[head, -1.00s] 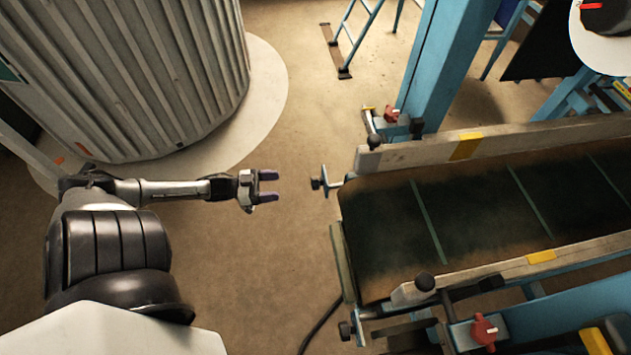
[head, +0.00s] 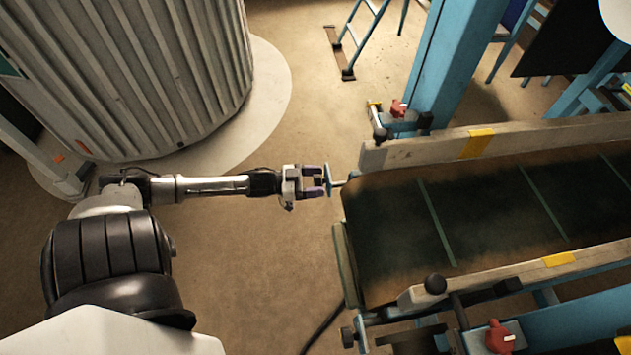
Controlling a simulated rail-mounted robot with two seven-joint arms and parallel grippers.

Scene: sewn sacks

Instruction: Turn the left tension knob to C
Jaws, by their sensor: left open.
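The left tension knob, a small black knob, is at the conveyor's near end, beside its blue bracket (head: 329,181). My left gripper (head: 319,181) is at the knob, with its purple-tipped fingers open, one above and one below it in the picture. The fingers mostly hide the knob, and I cannot tell whether they touch it. No letter marks can be read. A similar black knob (head: 347,336) is at the conveyor's other near corner. My right gripper is not in view.
The dark conveyor belt (head: 400,237) extends to the right between pale side rails. A ribbed grey drum (head: 150,80) stands at left. Bare floor lies below my left arm.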

